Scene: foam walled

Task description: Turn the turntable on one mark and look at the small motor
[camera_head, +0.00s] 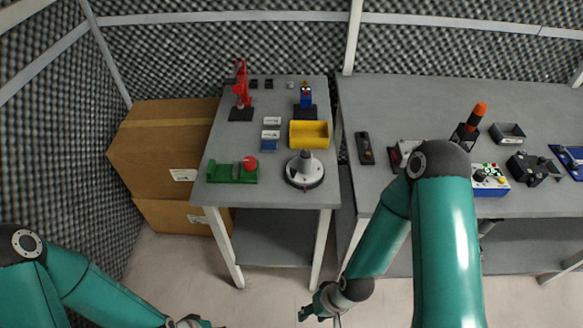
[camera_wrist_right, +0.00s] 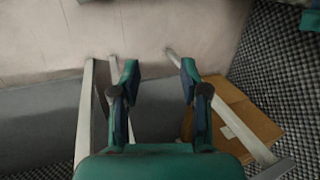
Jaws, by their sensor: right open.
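The turntable (camera_head: 292,180) is a round whitish disc with a dark rim near the front right corner of the smaller grey table. A small grey motor-like part (camera_head: 305,161) stands upright on it. A small red mark shows at the disc's front edge. My right gripper (camera_head: 320,313) is low in front of the tables, apart from the turntable. In the right wrist view my right gripper (camera_wrist_right: 158,88) is open with nothing between its fingers. My left gripper (camera_head: 190,322) is at the bottom edge of the head view, partly cut off, so its jaws cannot be judged.
A larger table (camera_head: 400,95) with several devices stands right. Cardboard boxes (camera_head: 165,150) stand left.

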